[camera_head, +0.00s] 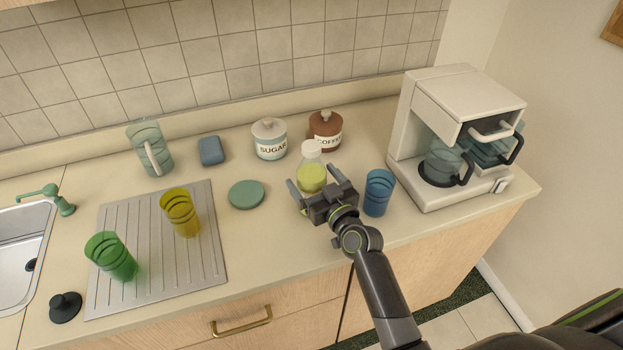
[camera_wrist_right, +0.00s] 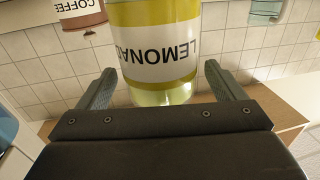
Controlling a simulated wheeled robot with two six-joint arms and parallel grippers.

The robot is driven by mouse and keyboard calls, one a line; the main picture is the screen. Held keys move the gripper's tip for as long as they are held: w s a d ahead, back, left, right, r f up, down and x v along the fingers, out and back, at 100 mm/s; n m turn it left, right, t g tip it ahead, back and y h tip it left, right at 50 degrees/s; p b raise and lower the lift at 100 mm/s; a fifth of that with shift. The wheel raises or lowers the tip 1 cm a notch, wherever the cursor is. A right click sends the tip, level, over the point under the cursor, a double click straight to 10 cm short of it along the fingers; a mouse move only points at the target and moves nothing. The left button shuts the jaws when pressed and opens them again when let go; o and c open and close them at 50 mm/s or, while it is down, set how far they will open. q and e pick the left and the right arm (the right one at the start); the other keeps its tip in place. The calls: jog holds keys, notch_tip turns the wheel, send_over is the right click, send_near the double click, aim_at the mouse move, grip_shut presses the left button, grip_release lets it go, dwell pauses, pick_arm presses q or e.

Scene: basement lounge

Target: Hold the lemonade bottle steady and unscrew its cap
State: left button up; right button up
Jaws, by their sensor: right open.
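The lemonade bottle (camera_head: 312,177) stands upright on the counter, with yellow-green bands and a pale top. In the head view its cap (camera_head: 311,149) looks whitish. The right wrist view shows the bottle's lower part (camera_wrist_right: 155,90) upside down, with a white LEMONADE label; the cap is out of that view. My right gripper (camera_head: 316,188) is open, with one finger on each side of the bottle. In the right wrist view (camera_wrist_right: 156,85) a gap shows between each finger and the bottle. My left gripper is not in view.
A blue glass (camera_head: 378,193) stands close to the right gripper's right side. Behind the bottle are the coffee jar (camera_head: 325,130) and sugar jar (camera_head: 269,139). A green disc (camera_head: 246,194) lies to the left. The coffee machine (camera_head: 450,137) stands at the right.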

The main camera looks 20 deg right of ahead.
jog(key=shift+w+a, duration=0.15)
jog(key=shift+w, duration=0.55)
